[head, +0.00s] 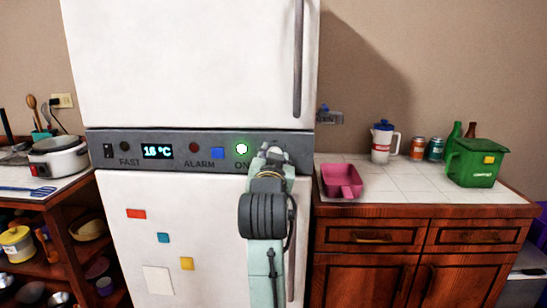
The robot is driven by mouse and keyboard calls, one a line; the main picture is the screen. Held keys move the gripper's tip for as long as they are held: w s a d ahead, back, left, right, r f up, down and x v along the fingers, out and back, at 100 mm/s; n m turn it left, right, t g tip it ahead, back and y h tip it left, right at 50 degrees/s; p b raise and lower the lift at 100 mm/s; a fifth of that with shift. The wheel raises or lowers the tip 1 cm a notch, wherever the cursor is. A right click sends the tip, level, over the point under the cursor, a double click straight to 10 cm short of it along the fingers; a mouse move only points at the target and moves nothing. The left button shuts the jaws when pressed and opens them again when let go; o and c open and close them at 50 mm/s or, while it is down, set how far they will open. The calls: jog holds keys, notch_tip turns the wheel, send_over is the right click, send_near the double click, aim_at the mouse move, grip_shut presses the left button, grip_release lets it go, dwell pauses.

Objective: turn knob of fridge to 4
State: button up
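The white fridge (185,215) stands in the middle of the head view. A grey control panel (222,140) runs across it between the upper and lower doors. The panel has a display (157,152) reading about 16 °C, and a lit green light (241,149) above the "ON" label. My arm reaches up in front of the lower door. My gripper (273,153) is at the right part of the panel, just right of the green light. It covers that part of the panel, so the knob and its numbers cannot be made out. Its fingers are too hidden to tell open from shut.
A long vertical handle (298,60) is on the upper door. Right of the fridge, a tiled counter (400,180) holds a pink scoop-like container (341,181), a pitcher (382,142) and a green bin (475,165). A cooker (58,158) stands on the left counter.

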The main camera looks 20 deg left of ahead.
jog(key=shift+f+m, duration=0.2)
jog(key=shift+m, duration=0.4)
jog(key=o, duration=1.1)
jog(key=shift+r, duration=0.1)
jog(key=v, duration=1.2)
